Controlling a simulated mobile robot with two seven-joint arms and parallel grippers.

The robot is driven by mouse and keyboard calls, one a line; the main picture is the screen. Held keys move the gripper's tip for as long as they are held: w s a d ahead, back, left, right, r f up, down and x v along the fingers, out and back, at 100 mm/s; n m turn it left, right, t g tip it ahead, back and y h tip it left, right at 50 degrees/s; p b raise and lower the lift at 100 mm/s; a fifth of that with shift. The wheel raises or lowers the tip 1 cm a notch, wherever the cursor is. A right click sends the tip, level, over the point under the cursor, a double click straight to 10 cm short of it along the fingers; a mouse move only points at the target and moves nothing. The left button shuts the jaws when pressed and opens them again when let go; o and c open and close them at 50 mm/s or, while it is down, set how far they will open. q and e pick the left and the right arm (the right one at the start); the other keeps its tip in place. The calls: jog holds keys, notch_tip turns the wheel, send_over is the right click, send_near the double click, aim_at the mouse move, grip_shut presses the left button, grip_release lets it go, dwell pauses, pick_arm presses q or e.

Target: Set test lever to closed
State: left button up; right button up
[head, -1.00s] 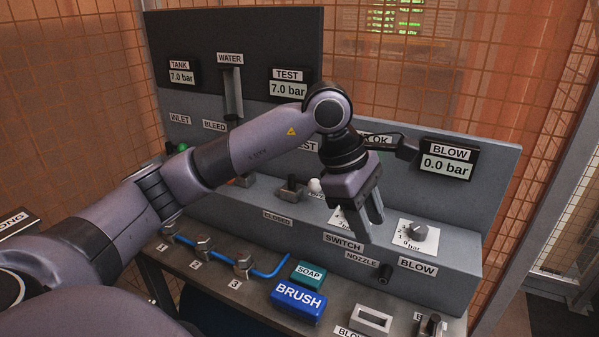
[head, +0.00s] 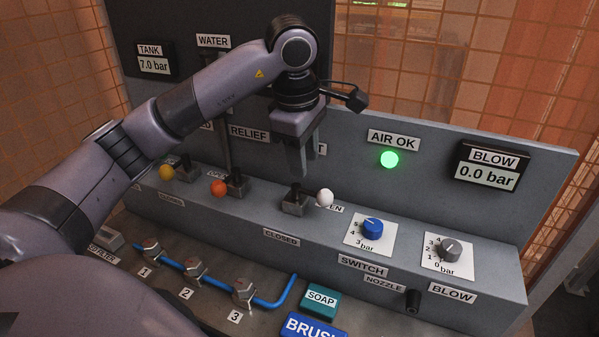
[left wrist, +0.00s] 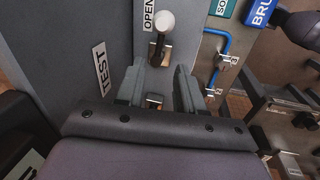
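The test lever has a white ball knob (head: 325,198) and a dark metal base (head: 295,202). It leans right, toward the OPEN label (head: 333,208) and away from the CLOSED label (head: 282,238). My left gripper (head: 303,172) points down just above and behind the lever base, with no clear contact. In the left wrist view the two fingers (left wrist: 158,85) are apart, and the white knob (left wrist: 164,22) lies beyond their tips, not between them. My right gripper does not show.
Levers with an orange knob (head: 218,188) and a yellow knob (head: 166,172) stand to the left. A blue dial (head: 372,228) and a grey dial (head: 450,249) are to the right. A green AIR OK lamp (head: 389,159) is lit. A blue hose (head: 275,302) runs along the bench.

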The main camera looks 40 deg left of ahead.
aim_at(306, 193)
pick_arm(q)
jog(key=f, duration=0.3)
jog(key=w+f, duration=0.1)
jog(key=f, duration=0.3)
jog(key=shift+w+a+p, duration=0.15)
jog(key=shift+w+p, duration=0.05)
jog(key=shift+p, duration=0.15)
grip_shut()
dwell(1.1)
